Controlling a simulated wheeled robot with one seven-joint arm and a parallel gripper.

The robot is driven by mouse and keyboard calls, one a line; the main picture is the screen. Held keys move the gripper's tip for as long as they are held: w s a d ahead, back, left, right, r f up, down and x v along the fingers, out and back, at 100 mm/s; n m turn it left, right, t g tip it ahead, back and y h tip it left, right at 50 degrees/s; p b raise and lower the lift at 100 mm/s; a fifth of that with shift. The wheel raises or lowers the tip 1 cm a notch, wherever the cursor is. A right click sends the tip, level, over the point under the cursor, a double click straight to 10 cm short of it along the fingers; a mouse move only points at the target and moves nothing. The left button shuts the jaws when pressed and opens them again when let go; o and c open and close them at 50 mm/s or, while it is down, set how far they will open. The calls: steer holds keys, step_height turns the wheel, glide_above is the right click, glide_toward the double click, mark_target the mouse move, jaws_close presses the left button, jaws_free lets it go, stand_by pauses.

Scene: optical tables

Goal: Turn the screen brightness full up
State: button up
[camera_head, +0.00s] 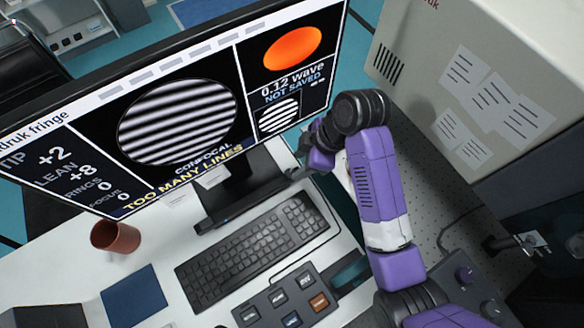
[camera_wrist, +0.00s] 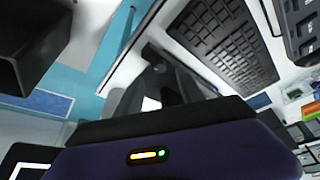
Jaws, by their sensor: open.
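The large screen (camera_head: 180,110) is lit in the camera_head view. It shows striped fringes, an orange disc, "0.12 wave NOT SAVED" and "TOO MANY LINES". I cannot make out a brightness control on it. My gripper (camera_head: 300,165) is close to the screen's lower right corner, beside its stand, above the desk behind the keyboard; its fingertips are small and partly hidden there. In the camera_wrist view my gripper (camera_wrist: 160,88) shows two dark fingers spread apart, with nothing clearly held between them. I cannot tell whether a finger touches the screen or its stand.
The keyboard (camera_head: 255,250) lies in front of the stand, and also shows in the wrist view (camera_wrist: 222,42). A button pad (camera_head: 280,305) is nearer. A brown cup (camera_head: 115,237) and blue pad (camera_head: 134,297) are left. A large beige housing (camera_head: 480,80) stands right of my arm.

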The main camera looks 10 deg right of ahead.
mark_target(290, 173)
steer(key=x, duration=0.5)
steer(key=shift+a+f, duration=0.15)
steer(key=shift+f, duration=0.2)
steer(key=shift+c, duration=0.5)
jaws_close()
